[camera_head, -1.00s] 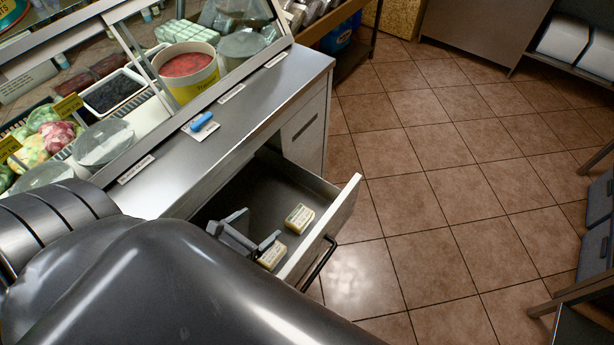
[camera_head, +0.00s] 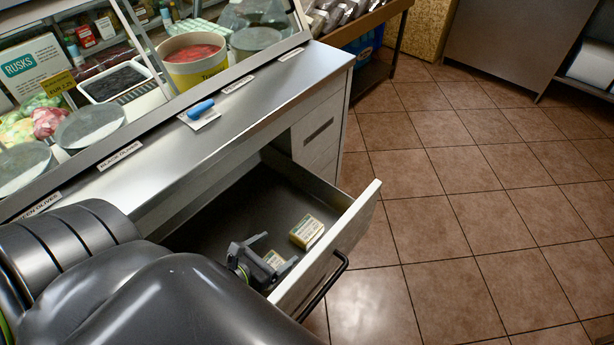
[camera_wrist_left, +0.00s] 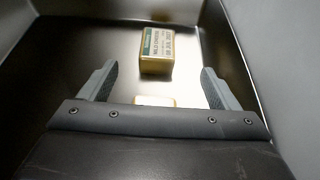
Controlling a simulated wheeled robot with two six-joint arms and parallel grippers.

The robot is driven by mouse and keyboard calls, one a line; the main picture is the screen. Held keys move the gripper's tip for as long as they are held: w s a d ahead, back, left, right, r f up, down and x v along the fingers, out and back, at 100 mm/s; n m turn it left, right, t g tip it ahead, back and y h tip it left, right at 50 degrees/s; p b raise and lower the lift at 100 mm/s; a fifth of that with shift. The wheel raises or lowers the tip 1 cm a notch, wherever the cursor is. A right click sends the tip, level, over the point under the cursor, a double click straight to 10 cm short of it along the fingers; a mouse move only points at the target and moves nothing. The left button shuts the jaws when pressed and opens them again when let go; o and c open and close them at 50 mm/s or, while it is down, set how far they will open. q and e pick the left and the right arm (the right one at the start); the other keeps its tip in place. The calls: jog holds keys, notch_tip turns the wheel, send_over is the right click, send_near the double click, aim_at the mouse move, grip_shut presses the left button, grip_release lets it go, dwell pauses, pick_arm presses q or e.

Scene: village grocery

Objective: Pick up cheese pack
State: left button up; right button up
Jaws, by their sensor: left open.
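Two small cheese packs with yellowish sides and pale printed labels lie in the open drawer (camera_head: 230,208). One cheese pack (camera_head: 306,231) lies clear near the drawer front; it also shows whole in the wrist view (camera_wrist_left: 157,50), ahead of the fingertips. The other cheese pack (camera_head: 273,259) is partly hidden by my left gripper (camera_head: 268,252). In the wrist view, only a strip of this nearer pack (camera_wrist_left: 155,101) shows between the finger bases, above the gripper's body. My left gripper is open, its fingers apart on either side of that strip, holding nothing. My right gripper is not seen.
The drawer front (camera_head: 335,245) with its dark handle (camera_head: 325,287) stands out over the tiled floor. The steel counter (camera_head: 225,125) above carries a blue-handled tool (camera_head: 200,109). A glass display case is behind. The floor at right is clear.

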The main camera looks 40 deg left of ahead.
pick_arm(q)
send_near(311, 224)
jog(key=x, duration=0.3)
jog(key=shift+w+d+f, duration=0.1)
jog(key=shift+w+f, duration=0.1)
jog(key=shift+w, duration=0.05)
jog(key=shift+b+x, duration=0.6)
jog(key=shift+x, duration=2.3)
jog(key=shift+r, duration=0.15)
jog(key=c, duration=1.2)
